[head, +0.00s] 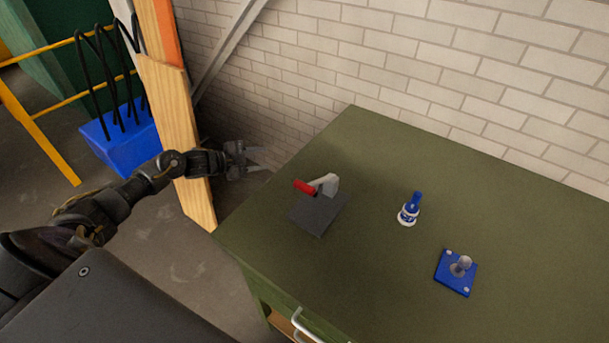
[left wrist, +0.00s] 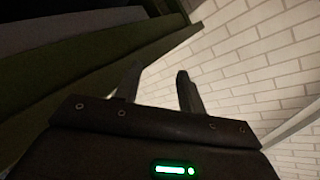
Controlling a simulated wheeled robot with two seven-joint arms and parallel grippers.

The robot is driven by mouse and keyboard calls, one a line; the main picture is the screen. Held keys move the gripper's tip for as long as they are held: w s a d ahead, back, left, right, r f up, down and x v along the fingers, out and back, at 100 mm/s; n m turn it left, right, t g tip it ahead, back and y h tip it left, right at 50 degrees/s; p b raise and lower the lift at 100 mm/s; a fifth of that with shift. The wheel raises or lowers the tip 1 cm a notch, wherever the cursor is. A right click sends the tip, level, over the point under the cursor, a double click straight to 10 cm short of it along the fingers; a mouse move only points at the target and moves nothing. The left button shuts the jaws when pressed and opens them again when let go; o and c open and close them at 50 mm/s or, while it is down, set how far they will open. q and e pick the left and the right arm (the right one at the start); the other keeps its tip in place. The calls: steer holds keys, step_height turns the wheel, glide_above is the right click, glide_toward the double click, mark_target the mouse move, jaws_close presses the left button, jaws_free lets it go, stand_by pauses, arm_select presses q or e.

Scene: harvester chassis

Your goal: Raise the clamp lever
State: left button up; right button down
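The toggle clamp stands on a dark grey base plate (head: 315,215) at the left part of the green table. Its red-handled lever (head: 305,187) points left, low over the plate, and joins a light grey bracket (head: 329,185). My left gripper (head: 262,160) is left of the clamp, beyond the table's left edge, apart from the lever. Its two fingers are spread and empty; they also show in the left wrist view (left wrist: 160,90). The clamp is not seen in the left wrist view. My right gripper is not in view.
A wooden post (head: 178,140) rises behind my left arm. A white brick wall (head: 450,65) backs the table.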

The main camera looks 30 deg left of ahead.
arm_select(q)
steer(key=s+d+r+m+g+h, duration=0.25)
steer(key=d+r+m, duration=0.2)
steer(key=r, duration=0.35)
steer(key=m+g+h+p, duration=0.1)
steer(key=m+g+h, duration=0.4)
steer(key=m+g, duration=0.15)
glide_toward(302, 182)
steer(key=shift+n+g+y, duration=0.25)
steer(key=shift+n+g, duration=0.05)
steer(key=shift+n, duration=0.1)
steer(key=p+x, duration=0.4)
steer(key=x, duration=0.6)
steer(key=shift+w+f, duration=0.15)
steer(key=shift+f, duration=0.05)
steer(key=shift+d+f, duration=0.25)
steer(key=shift+d, duration=0.2)
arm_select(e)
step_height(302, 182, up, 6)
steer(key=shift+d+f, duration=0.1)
